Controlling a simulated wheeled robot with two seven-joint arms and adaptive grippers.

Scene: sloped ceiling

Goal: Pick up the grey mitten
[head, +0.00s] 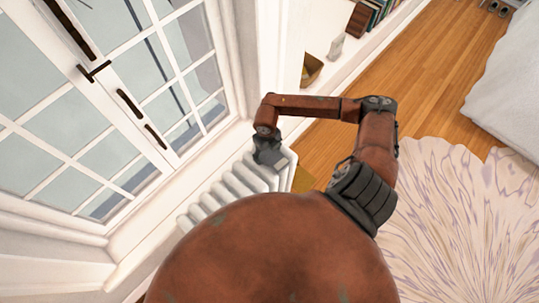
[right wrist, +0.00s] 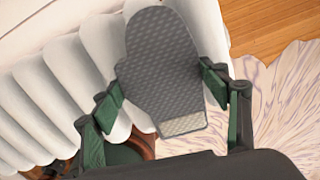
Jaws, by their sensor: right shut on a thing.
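The grey mitten (right wrist: 160,55) has a fine checked pattern and a paler cuff at its lower end. In the right wrist view it lies between the two green-padded fingers of my right gripper (right wrist: 161,95), which is shut on it near the cuff. Its rounded end points away from the gripper, over the white radiator. In the head view my right gripper (head: 269,153) is at the radiator's top far end, and the mitten is hard to make out there. My left gripper is not in view.
The white ribbed radiator (head: 236,184) stands below the tall window (head: 130,90). A patterned rug (head: 450,210) and wooden floor (head: 425,75) lie to the right. A white-covered bed or seat (head: 510,100) is at the far right. Books (head: 375,15) and a basket (head: 311,70) stand at the back.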

